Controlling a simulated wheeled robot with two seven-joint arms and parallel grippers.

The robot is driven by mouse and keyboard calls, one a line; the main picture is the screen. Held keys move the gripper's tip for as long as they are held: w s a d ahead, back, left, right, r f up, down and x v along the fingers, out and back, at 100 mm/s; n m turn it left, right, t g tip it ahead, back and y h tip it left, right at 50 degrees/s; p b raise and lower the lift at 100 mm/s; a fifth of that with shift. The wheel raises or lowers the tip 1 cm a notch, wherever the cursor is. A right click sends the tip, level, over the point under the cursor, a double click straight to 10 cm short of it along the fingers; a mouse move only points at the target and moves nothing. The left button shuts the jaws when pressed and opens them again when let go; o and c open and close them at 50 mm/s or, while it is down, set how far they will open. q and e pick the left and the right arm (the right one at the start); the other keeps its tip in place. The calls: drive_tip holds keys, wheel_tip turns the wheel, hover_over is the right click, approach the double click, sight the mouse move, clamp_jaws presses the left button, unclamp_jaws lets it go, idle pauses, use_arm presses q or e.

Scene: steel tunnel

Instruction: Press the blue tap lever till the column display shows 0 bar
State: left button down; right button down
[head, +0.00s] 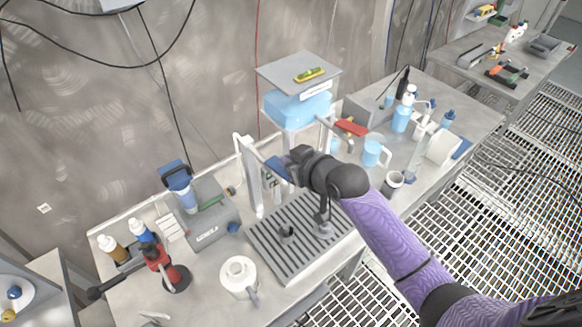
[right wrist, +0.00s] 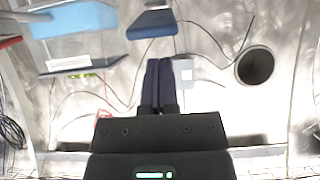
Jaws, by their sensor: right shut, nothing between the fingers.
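The blue tap lever (head: 278,168) sits by the white tap column (head: 249,172) above the slotted drip tray (head: 268,262). My right gripper (head: 288,162) is at the lever's right end and covers part of it. In the right wrist view the lever (right wrist: 152,22) lies just beyond my shut, empty fingers (right wrist: 159,62), with a small gap in the picture; I cannot tell whether they touch. I cannot make out a column display or its reading. My left gripper is not in view.
A red lever (head: 351,127) and a blue water tank (head: 297,106) stand behind my right gripper. A white jug (head: 239,277) is in front of the tray. Bottles, a blue jug (head: 375,152) and a dark cup (head: 393,183) crowd the right side.

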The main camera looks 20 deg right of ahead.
drive_tip(key=shift+s+d+f, duration=0.1)
drive_tip(key=shift+s+f, duration=0.2)
drive_tip(key=shift+f, duration=0.5)
drive_tip(key=f+t+b, duration=0.1)
drive_tip(key=b, duration=0.1)
drive_tip(key=s+f+t+y+b, duration=0.1)
drive_tip(key=b, duration=0.2)
drive_tip(key=shift+d+f+t, duration=0.15)
drive_tip(key=shift+t, duration=0.15)
idle(0.7)
